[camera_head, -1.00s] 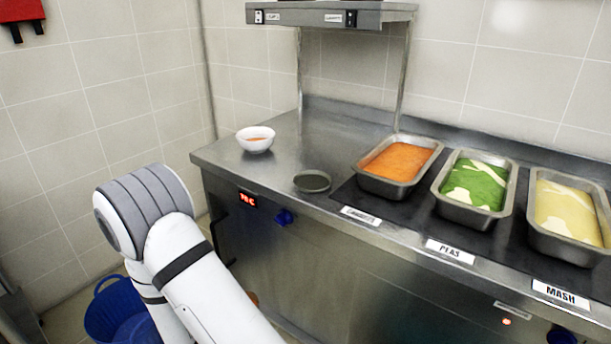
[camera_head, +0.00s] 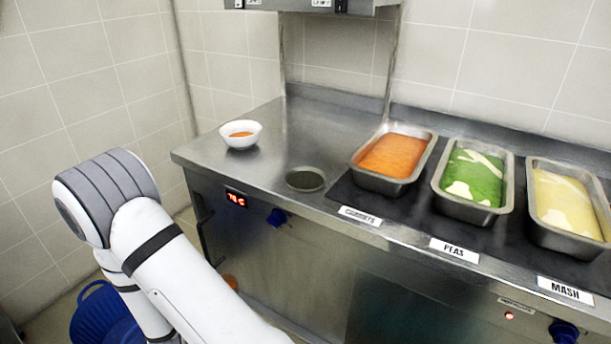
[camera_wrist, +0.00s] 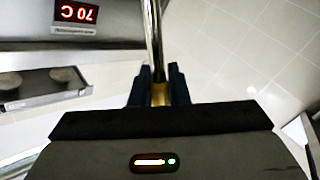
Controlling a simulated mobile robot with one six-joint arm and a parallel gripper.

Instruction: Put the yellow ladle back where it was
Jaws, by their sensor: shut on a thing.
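In the wrist view my gripper (camera_wrist: 159,88) is shut on the yellow ladle (camera_wrist: 160,94). A short yellow piece shows between the dark fingers, and a thin shiny metal shaft (camera_wrist: 152,35) runs from it to the top edge of the picture. The ladle's bowl is out of view. In the head view my gripper and the ladle are not seen; only my white arm shows at the lower left, left of the steel counter.
The steel counter (camera_head: 275,160) holds a white bowl (camera_head: 240,134) with orange food and a round, dark-centred recess or dish (camera_head: 305,179). Pans of carrots (camera_head: 394,156), peas (camera_head: 474,180) and mash (camera_head: 564,205) stand right. A blue tub (camera_head: 98,312) is on the floor.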

